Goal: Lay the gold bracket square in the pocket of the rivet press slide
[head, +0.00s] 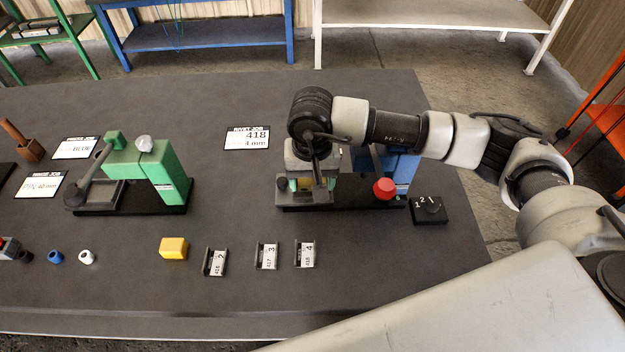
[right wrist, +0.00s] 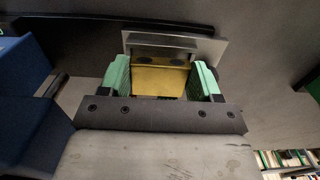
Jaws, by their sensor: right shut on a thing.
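The gold bracket (head: 305,184) is between the fingers of my right gripper (head: 307,182), at the front left of the blue rivet press (head: 401,170). In the right wrist view the bracket (right wrist: 158,82) is a gold piece held between two green fingertips of the right gripper (right wrist: 162,78). The grey press slide (head: 303,199) is directly below and around it in the head view. A grey plate with a raised lip (right wrist: 190,45) lies just beyond the bracket. The bracket's underside and its contact with the pocket are hidden. My left gripper is not in view.
A red knob (head: 384,188) and a dark numbered box (head: 429,210) stand at the press's right. A green press (head: 165,172) stands left. A yellow block (head: 173,248) and small labelled holders (head: 267,257) lie in front. The table between the presses is clear.

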